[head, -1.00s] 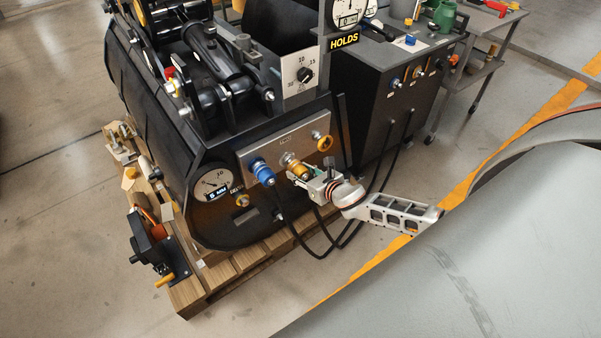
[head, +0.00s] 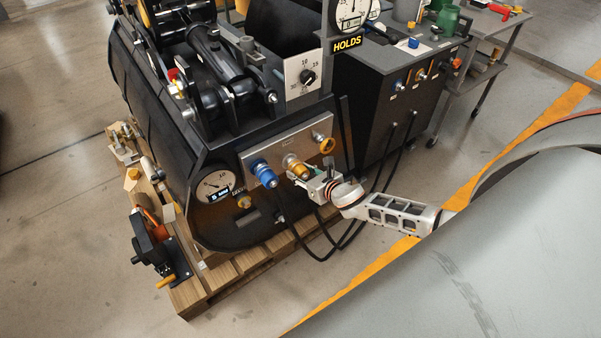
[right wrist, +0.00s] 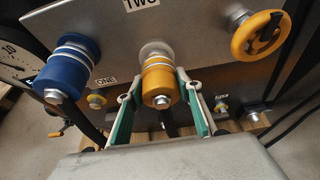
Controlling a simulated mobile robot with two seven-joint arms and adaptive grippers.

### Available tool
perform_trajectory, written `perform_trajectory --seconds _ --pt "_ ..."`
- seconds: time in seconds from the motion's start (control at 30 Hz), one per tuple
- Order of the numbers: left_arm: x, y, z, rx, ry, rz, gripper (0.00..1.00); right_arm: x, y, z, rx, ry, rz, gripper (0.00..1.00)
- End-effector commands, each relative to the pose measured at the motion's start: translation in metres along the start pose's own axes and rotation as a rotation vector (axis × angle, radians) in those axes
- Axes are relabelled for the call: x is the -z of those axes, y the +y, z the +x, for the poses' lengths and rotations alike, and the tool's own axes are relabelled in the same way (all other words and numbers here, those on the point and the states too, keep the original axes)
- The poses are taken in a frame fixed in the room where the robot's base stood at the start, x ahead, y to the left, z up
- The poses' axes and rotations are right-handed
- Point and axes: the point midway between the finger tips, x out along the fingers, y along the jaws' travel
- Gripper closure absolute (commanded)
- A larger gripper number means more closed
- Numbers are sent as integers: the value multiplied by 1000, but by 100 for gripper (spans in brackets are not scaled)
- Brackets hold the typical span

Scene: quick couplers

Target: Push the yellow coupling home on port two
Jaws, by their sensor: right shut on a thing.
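The yellow coupling (head: 297,167) sits against the metal port plate (head: 318,133), right of the blue coupling. In the right wrist view the yellow coupling (right wrist: 159,82) is around a silver fitting, under the label TWO (right wrist: 141,3). A pale ring shows behind its yellow sleeve. My right gripper (head: 310,177) is at the coupling. In the right wrist view its green-padded fingers (right wrist: 155,92) lie on either side of the yellow sleeve, shut on it. Whether the coupling is fully seated cannot be told. My left gripper is not in view.
The blue coupling (head: 264,172) is on the plate close by on the left. A yellow ring handle (head: 327,146) is on the right. Black hoses (head: 318,252) loop below. A pallet (head: 232,272) lies under the machine. A dark cabinet (head: 405,95) stands at the back right.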

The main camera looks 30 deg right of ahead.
Motion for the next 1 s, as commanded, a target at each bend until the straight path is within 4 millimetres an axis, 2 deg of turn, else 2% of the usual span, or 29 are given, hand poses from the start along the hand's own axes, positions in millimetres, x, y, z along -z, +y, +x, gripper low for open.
perform_trajectory --seconds 0.43,0.47,0.5,0.53,0.87,1.0 --pt "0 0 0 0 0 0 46 -3 1 6 -1 -1 0 80" --pt "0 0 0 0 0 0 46 -3 1 6 -1 -2 0 60" --pt "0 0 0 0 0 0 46 -3 1 6 -1 -2 0 49" --pt "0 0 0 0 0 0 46 -3 1 6 -1 -2 0 45" --pt "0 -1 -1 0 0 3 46 -1 1 5 0 1 0 45" --pt "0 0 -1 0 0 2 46 -1 0 -2 0 1 -1 45"
